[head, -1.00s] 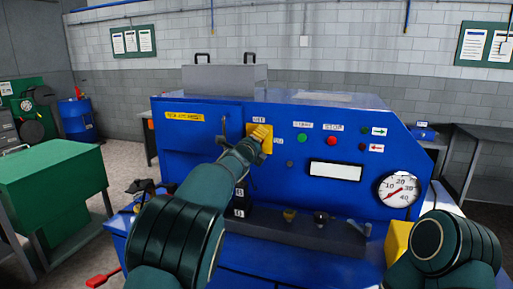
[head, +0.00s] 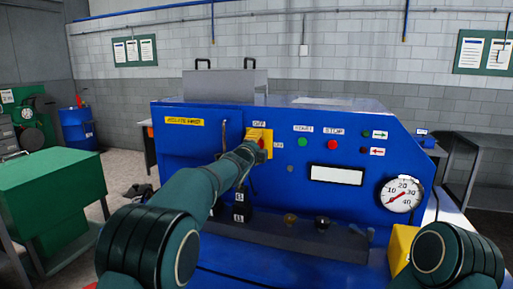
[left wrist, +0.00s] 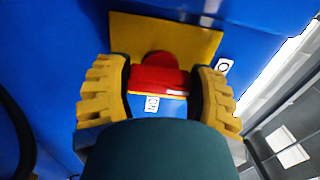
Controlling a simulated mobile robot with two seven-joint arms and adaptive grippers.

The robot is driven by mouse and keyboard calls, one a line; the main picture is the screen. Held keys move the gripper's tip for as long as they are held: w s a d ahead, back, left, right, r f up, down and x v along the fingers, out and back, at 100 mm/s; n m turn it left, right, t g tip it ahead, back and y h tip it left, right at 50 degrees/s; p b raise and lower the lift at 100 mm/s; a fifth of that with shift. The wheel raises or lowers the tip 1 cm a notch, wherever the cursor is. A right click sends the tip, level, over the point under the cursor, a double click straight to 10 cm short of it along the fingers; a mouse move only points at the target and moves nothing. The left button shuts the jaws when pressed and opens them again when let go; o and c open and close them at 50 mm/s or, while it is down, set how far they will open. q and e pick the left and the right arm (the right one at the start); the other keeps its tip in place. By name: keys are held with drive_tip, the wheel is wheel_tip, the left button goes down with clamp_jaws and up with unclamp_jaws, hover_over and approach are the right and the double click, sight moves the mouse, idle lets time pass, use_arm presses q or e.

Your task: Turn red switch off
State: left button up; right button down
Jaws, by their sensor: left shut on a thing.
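The red switch (left wrist: 158,75) sits on a yellow plate (left wrist: 195,38) on the blue machine's front. In the head view the plate (head: 265,134) shows a label above it that seems to read OFF and another at its right reading ON. My left gripper (head: 259,146) is at the plate and hides most of the switch. In the left wrist view the yellow ridged fingers of my left gripper (left wrist: 158,92) are on both sides of the red switch, shut on it. My right arm shows at the lower right, but its gripper is not clearly seen.
The panel has a green START button (head: 303,142), a red STOP button (head: 332,145), a blank display (head: 336,175) and a dial gauge (head: 402,194). A ledge with small knobs (head: 322,222) runs below. A green cabinet (head: 50,190) stands at left.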

idle(0.3)
use_arm(q)
drive_tip(key=o, duration=1.2)
drive_tip(key=shift+s, duration=0.15)
drive_tip(key=v, duration=1.1)
drive_tip(key=shift+s+a, duration=0.15)
drive_tip(key=shift+s, duration=0.2)
